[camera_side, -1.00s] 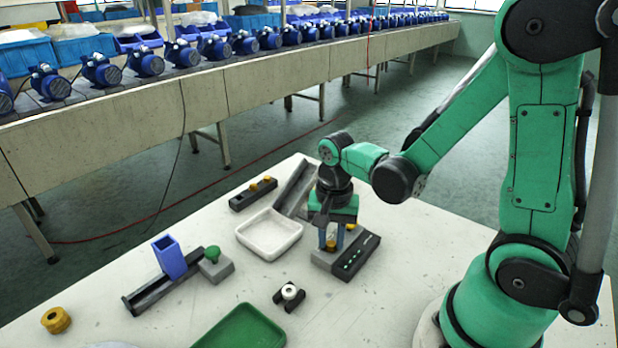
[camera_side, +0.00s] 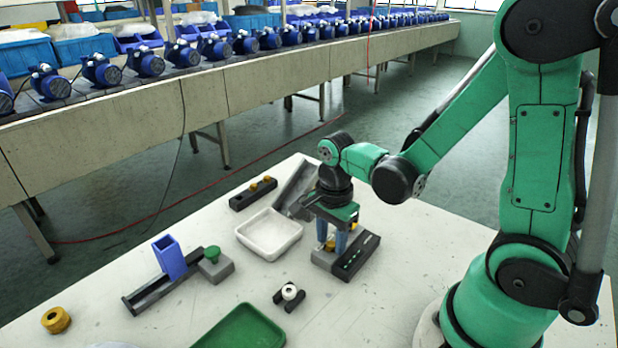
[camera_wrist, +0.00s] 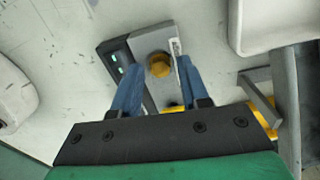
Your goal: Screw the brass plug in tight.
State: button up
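A brass plug (camera_wrist: 159,65) sits in the top of a grey block (camera_wrist: 153,42). In the side view the brass plug (camera_side: 331,244) shows low between the fingers, partly hidden. A second brass piece (camera_side: 353,227) shows behind my gripper; a yellow bit also shows at my gripper's lower edge in the wrist view. My gripper (camera_side: 332,250) points down over the block. In the wrist view its blue fingers (camera_wrist: 162,66) stand on either side of the plug, with a gap visible at each side. How deep the plug sits is not clear.
A black panel (camera_side: 358,257) with small green lights adjoins the block. A white tray (camera_side: 243,238), a grey channel (camera_side: 296,187) and a black rack (camera_side: 240,201) with brass pieces stand close by. A small black holder (camera_side: 293,303) and green tray (camera_side: 270,325) are nearer the front.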

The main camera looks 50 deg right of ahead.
aim_at(331, 243)
jog(key=shift+r, duration=0.15)
jog(key=shift+r, duration=2.1)
jog(key=shift+a+r+n+t, duration=0.2)
jog(key=shift+r+n+t, duration=0.15)
jog(key=shift+n, duration=0.55)
jog(key=a+r+n+t, duration=0.3)
jog(key=r+n+t, duration=0.3)
jog(key=n, duration=1.1)
jog(key=shift+w, duration=0.35)
